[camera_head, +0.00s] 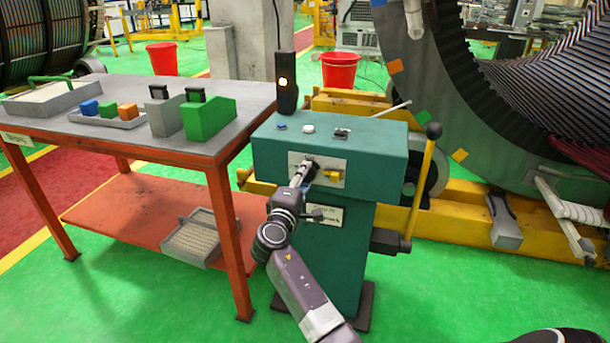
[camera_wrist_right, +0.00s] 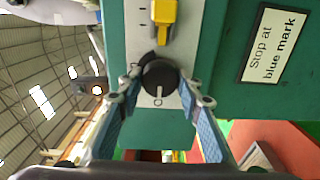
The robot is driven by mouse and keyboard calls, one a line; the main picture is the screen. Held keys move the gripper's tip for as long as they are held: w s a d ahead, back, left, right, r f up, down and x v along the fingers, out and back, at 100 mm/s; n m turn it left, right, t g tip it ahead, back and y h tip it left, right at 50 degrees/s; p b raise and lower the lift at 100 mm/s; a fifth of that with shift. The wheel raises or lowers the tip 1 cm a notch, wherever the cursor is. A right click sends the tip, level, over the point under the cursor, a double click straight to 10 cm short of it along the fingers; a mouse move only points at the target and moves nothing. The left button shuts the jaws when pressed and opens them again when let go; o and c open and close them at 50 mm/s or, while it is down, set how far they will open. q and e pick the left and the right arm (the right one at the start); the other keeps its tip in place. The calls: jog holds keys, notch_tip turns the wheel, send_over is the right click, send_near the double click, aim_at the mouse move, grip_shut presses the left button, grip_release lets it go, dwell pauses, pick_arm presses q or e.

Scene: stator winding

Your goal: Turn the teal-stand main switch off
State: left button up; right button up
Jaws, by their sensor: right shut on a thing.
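The teal stand (camera_head: 330,150) stands in the middle of the head view. A pale panel (camera_head: 335,168) on its front face carries a black round knob (camera_wrist_right: 160,78), which I take as the main switch, and a yellow switch (camera_head: 333,175). My right gripper (camera_head: 304,178) is at the knob, which it mostly hides in the head view. The knob's white pointer mark faces down toward an "O" mark (camera_wrist_right: 158,101). My left gripper is not in view.
A grey-topped table (camera_head: 150,140) with colored blocks is close on the left.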

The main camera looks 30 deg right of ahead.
jog(key=shift+w+r, duration=0.1)
dwell(0.3)
jog(key=o, duration=1.2)
jog(key=shift+c, duration=0.2)
jog(key=shift+a, duration=0.15)
jog(key=v, duration=1.2)
